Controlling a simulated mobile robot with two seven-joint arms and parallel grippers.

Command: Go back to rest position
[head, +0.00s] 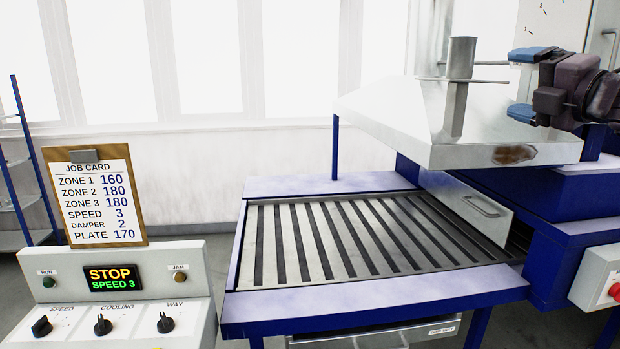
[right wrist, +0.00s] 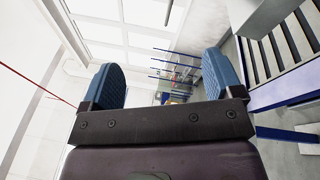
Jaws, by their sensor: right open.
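My right gripper (head: 522,84) comes in from the right in the head view, above the metal hood (head: 400,115). Its two blue fingertips are spread apart with nothing between them. It is to the right of the thin horizontal rod (head: 490,82) by the upright metal stub (head: 461,58); I cannot tell the gap in depth. In the right wrist view the open fingers (right wrist: 165,82) also show empty. My left gripper is not in view.
A slatted conveyor bed (head: 350,240) runs under the hood. A control panel (head: 110,300) reads "STOP SPEED 3", with a job card (head: 95,195) above it. A box with a red button (head: 614,291) is at the right edge. A blue shelf rack (head: 20,160) stands far left.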

